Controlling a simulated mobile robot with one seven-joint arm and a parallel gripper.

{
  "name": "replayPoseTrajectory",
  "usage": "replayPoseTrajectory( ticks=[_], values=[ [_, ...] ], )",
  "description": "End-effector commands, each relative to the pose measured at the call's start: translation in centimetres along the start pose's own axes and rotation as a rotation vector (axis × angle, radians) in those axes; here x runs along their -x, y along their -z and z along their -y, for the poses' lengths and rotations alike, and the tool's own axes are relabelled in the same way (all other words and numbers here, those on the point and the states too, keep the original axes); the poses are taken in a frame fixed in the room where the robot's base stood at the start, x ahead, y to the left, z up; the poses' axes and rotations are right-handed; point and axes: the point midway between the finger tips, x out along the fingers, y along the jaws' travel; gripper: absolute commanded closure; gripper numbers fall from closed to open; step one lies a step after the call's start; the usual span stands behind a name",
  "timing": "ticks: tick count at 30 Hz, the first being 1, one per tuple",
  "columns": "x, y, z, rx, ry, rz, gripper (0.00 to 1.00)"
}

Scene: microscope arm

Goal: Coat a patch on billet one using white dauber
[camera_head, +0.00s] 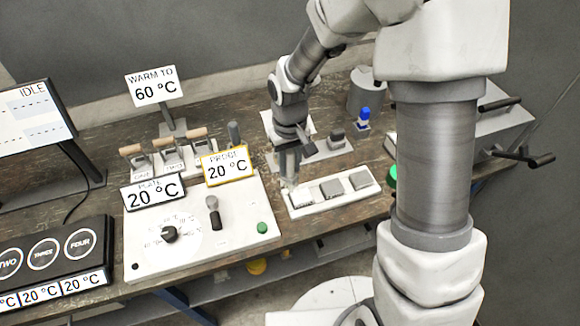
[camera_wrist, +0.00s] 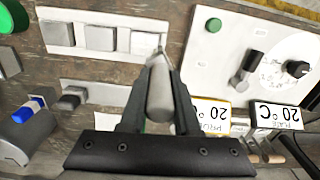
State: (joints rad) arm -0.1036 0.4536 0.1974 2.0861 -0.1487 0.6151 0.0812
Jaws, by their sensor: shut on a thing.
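A white tray (camera_head: 331,203) on the bench holds three grey billets in a row. It also shows at the top of the wrist view (camera_wrist: 85,53). The billet nearest the control panel (camera_head: 301,196) is the right-hand one in the wrist view (camera_wrist: 143,42). No numbers on the billets are readable. My gripper (camera_head: 290,175) points down and is shut on a pale dauber (camera_wrist: 160,92). The dauber's thin tip overlaps the right-hand billet in the wrist view. I cannot tell whether the tip touches it. The fingers partly hide the dauber.
A control panel (camera_head: 200,236) with a knob, lever and "PLATE" and "PROBE" displays stands left of the tray. Behind the tray, a grey block (camera_head: 337,138) sits on a plate near a blue-topped item (camera_head: 363,115) and a grey cylinder (camera_head: 366,92). My arm hides part of the right side.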

Motion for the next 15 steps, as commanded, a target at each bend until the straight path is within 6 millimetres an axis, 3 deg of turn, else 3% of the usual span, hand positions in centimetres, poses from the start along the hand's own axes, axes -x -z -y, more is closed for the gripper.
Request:
replayPoseTrajectory(
  ticks=[6, 15],
  values=[
    [1.9, 0.3, 0.0, -0.001, 0.0, -0.001, 1.0],
    [1.9, 0.3, 0.0, -0.001, 0.0, 0.0, 1.0]
  ],
)
